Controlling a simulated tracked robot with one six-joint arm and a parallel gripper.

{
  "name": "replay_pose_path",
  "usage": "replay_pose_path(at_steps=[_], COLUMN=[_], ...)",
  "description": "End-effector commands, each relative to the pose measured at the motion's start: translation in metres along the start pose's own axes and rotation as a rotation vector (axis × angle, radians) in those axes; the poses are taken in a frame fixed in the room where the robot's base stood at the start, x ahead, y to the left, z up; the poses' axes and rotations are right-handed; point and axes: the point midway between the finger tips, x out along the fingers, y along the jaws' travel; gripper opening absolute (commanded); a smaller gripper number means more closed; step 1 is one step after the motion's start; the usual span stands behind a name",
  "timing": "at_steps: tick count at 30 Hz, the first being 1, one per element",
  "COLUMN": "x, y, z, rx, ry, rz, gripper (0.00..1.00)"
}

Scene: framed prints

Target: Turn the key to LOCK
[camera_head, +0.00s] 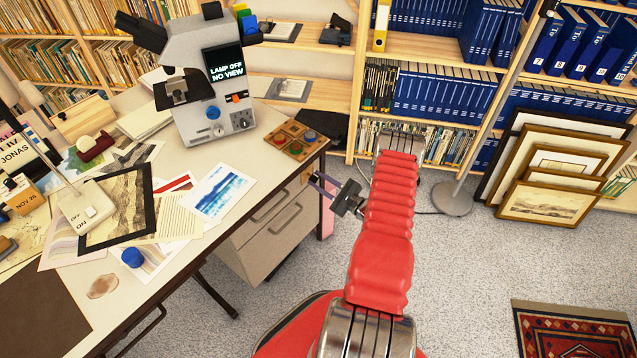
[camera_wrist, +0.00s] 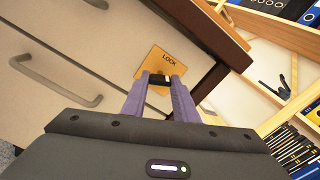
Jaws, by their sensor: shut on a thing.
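In the wrist view, a tan lock plate (camera_wrist: 152,60) marked LOCK sits on the desk's pale front, beside the drawers. My gripper (camera_wrist: 161,78) reaches it with its two purple fingers. They are shut on the key (camera_wrist: 159,80), a small dark piece between the fingertips. The key's shaft and keyhole are hidden, and I cannot tell which way the key is turned. In the head view my gripper (camera_head: 322,183) is at the right end of the desk's drawer unit (camera_head: 262,228).
Drawer handles (camera_wrist: 67,84) stick out left of the plate. The desk top (camera_head: 225,165) overhangs with a brown edge and carries a microscope (camera_head: 205,75) and a tray of colored caps (camera_head: 289,140). Framed prints (camera_head: 555,170) lean at the right.

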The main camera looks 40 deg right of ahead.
Motion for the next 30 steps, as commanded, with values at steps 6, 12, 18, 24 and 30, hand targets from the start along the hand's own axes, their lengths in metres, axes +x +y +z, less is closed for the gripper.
replay_pose_path(at_steps=[6, 12, 18, 24, 30], x=[0.0004, 0.0005, 0.0004, 0.0005, 0.0005], y=[0.0028, 0.0033, 0.0038, 0.0044, 0.0051], z=[0.0004, 0.0004, 0.0003, 0.0002, 0.0000], rx=[-0.201, -0.391, -0.580, -0.768, -0.933], ry=[-0.002, -0.002, -0.003, -0.003, -0.004], rz=[0.005, 0.005, 0.006, 0.007, 0.007], gripper=[0.04, 0.04, 0.04, 0.04, 0.04])
